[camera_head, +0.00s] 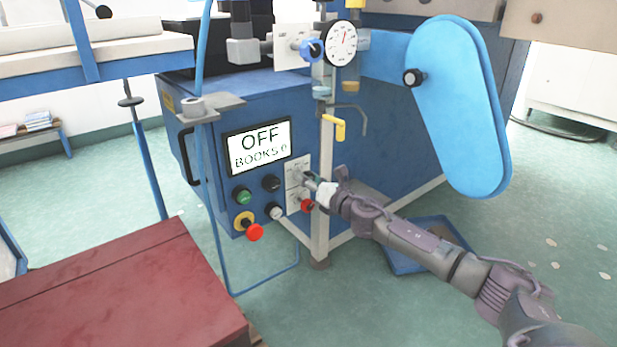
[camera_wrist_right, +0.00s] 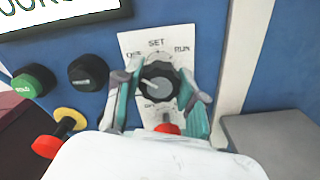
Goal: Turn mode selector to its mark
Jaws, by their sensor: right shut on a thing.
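The mode selector (camera_wrist_right: 158,84) is a dark round knob on a white plate marked OFF, SET and RUN in the right wrist view. A pale pointer on it aims to the left and up, toward the OFF side. My right gripper (camera_wrist_right: 160,88) is shut on the knob, with one finger on each side of it. In the head view my right gripper (camera_head: 312,184) reaches the plate on the blue machine's panel and hides much of the knob. The display (camera_head: 258,147) reads OFF, with BOOKS and a digit below. My left gripper is not in view.
A green button (camera_head: 242,196), black buttons and a red emergency button on a yellow base (camera_head: 254,231) sit left of the selector. A red knob (camera_wrist_right: 166,129) is just below it. A pale upright post (camera_head: 322,220) stands close beside my right gripper.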

